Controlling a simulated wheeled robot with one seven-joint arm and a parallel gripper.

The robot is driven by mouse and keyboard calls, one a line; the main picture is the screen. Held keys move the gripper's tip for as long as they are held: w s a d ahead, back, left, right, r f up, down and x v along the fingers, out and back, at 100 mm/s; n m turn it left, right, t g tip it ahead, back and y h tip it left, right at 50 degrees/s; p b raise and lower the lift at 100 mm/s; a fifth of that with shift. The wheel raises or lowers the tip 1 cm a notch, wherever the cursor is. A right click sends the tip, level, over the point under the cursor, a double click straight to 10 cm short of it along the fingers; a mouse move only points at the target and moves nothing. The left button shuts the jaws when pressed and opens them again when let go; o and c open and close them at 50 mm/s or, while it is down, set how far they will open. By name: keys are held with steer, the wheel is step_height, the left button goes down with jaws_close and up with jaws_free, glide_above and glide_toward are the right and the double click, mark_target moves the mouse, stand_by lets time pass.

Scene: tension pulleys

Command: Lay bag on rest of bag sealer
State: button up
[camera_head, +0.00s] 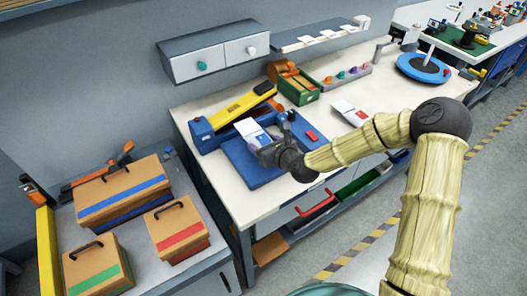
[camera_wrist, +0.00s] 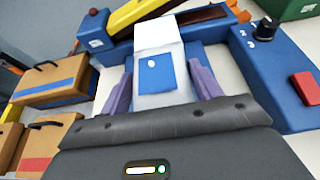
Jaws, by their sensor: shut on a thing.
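The bag (camera_head: 252,131) is white with a blue label, and my gripper (camera_head: 274,143) is shut on it. In the wrist view the bag (camera_wrist: 160,70) stands out from between the two purple fingers of my gripper (camera_wrist: 160,92). The bag sealer (camera_head: 205,133) is blue with a raised yellow arm (camera_head: 243,105). Its blue rest (camera_head: 237,156) extends toward the front of the table, under and beside my gripper. The bag is over the sealer near its jaw; whether it touches the rest I cannot tell. My gripper hides part of the rest.
A second bag (camera_head: 350,112) lies on the white table to the right, behind my arm. A green box (camera_head: 298,88) stands behind the sealer. A blue control block with a red button (camera_wrist: 304,88) is close to my gripper's right. Cardboard boxes (camera_head: 124,190) stand on the left bench.

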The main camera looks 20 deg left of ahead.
steer(key=shift+f, duration=1.85)
steer(key=o, duration=1.1)
steer(key=shift+f, duration=0.15)
steer(key=shift+s+d+r, duration=0.1)
steer(key=shift+r, duration=0.1)
steer(key=v, duration=1.1)
steer(key=shift+s+d+r+b, duration=0.1)
steer(key=shift+s+d+b, duration=0.2)
steer(key=shift+b, duration=0.1)
